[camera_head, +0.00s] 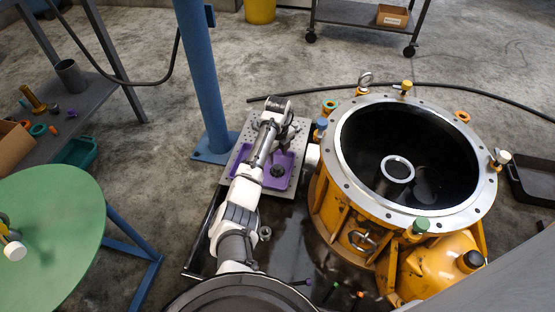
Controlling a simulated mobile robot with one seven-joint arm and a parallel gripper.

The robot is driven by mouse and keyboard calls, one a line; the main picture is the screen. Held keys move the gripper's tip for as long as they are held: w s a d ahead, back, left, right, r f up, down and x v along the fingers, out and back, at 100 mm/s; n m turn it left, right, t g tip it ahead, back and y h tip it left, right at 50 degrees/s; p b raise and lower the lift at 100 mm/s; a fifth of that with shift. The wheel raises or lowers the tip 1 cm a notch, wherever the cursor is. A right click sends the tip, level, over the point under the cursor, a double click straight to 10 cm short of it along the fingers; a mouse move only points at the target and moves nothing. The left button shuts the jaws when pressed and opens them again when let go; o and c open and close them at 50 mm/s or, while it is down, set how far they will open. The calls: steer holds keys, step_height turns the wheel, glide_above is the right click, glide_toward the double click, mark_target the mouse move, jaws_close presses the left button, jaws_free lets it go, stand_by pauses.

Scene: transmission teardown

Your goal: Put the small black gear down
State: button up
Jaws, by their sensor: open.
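A small dark round part, which looks like the small black gear (277,170), lies in the purple tray (293,176). The tray sits on a grey perforated plate. My white and grey arm reaches up the picture to the tray. My gripper (282,151) is small in this view and partly hidden by the arm, over the tray's upper part. It is open and appears apart from the dark part; the exact gap cannot be told.
A large orange housing (325,205) with a grey flange stands right of the tray. A blue post (205,85) rises at the plate's upper left. A green round table (55,240) is at the left. A black hose crosses the floor behind.

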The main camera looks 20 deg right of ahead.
mark_target(277, 167)
step_height(277, 167, up, 6)
steer(key=p, duration=0.1)
steer(key=shift+r, duration=0.1)
